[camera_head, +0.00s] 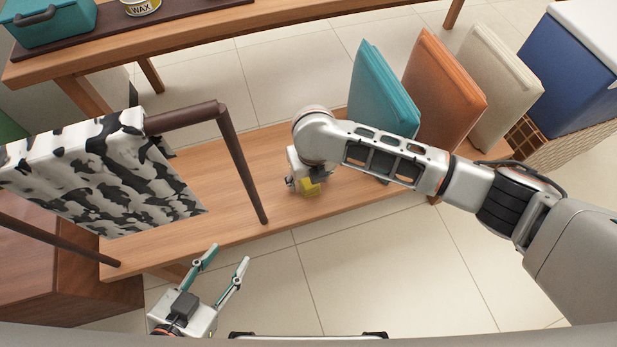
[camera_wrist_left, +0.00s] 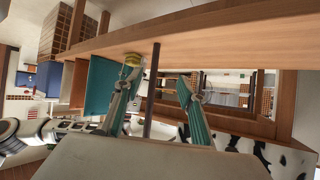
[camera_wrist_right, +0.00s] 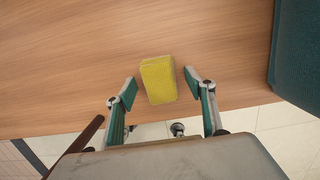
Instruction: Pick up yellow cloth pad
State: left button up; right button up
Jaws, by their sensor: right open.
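The yellow cloth pad (camera_head: 309,188) lies on the wooden bench in the head view, partly hidden by my right gripper (camera_head: 302,186) above it. In the right wrist view the pad (camera_wrist_right: 158,80) shows as a small yellow block on the wood. My right gripper (camera_wrist_right: 160,90) is open there, with one teal fingertip on each side of the pad and a gap to it on both sides. My left gripper (camera_head: 226,262) is open and empty in front of the bench. It also shows open in the left wrist view (camera_wrist_left: 157,85).
The wooden bench (camera_head: 215,185) holds teal (camera_head: 380,90), orange (camera_head: 440,90) and cream (camera_head: 493,90) upright cushions on the right. A black-and-white cushion (camera_head: 100,170) and a brown metal frame (camera_head: 238,160) stand on the left. Tiled floor (camera_head: 390,270) lies in front.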

jog(key=shift+w+f, duration=0.1)
jog(key=shift+f, duration=0.2)
jog(key=shift+r, duration=0.1)
jog(key=c, duration=1)
pick_arm(q)
jog(key=shift+w+d+r, duration=0.25)
jog(key=shift+w+r, duration=0.1)
jog(key=shift+r, duration=0.15)
pick_arm(e)
jog(key=shift+c, duration=0.5)
